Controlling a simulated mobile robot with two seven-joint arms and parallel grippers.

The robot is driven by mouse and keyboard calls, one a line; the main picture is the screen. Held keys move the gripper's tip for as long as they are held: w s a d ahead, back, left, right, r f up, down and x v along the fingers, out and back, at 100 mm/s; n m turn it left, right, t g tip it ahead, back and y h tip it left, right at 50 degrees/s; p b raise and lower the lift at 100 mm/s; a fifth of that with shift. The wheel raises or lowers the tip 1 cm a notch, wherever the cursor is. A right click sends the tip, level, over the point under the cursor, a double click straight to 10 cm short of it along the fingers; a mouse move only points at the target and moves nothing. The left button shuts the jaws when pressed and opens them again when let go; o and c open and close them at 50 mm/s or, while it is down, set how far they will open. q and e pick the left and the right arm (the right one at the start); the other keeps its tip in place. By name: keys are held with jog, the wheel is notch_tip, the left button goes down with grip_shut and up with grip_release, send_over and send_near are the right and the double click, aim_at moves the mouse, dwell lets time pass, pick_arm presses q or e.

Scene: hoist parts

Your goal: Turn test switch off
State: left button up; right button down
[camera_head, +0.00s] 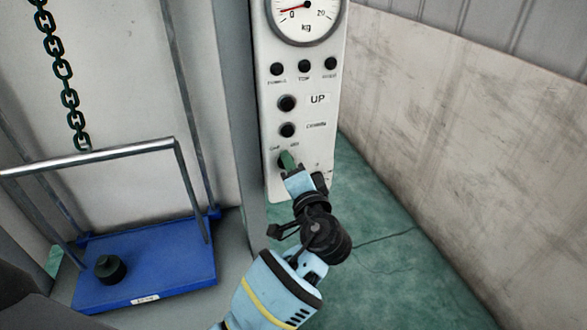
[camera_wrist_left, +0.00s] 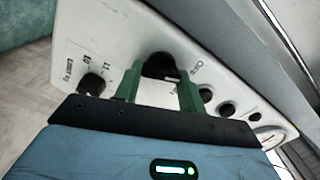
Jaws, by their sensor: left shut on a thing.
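The white control panel (camera_head: 316,128) fills the upper middle of the head view. My left gripper (camera_head: 288,160) reaches its lower part, at a black switch knob with small "Off" and "On" type labels above it. In the wrist view, the green fingers of my left gripper (camera_wrist_left: 159,88) stand on either side of the black knob (camera_wrist_left: 160,65) and are shut on it. The fingers hide most of the knob in the head view, so I cannot tell its setting. My right gripper is not in view.
Above the switch are the buttons marked UP (camera_head: 287,103) and DOWN (camera_head: 288,130) and a kg dial (camera_head: 305,15). Another black knob (camera_wrist_left: 90,84) sits beside the gripped one. At left are a chain (camera_head: 62,75) and a blue platform (camera_head: 150,265). A wall stands at right.

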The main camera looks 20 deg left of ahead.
pick_arm(q)
jog(key=shift+f+n+b, duration=0.1)
jog(key=shift+n+b, duration=0.25)
jog(key=shift+n, duration=0.55)
jog(key=o, duration=1)
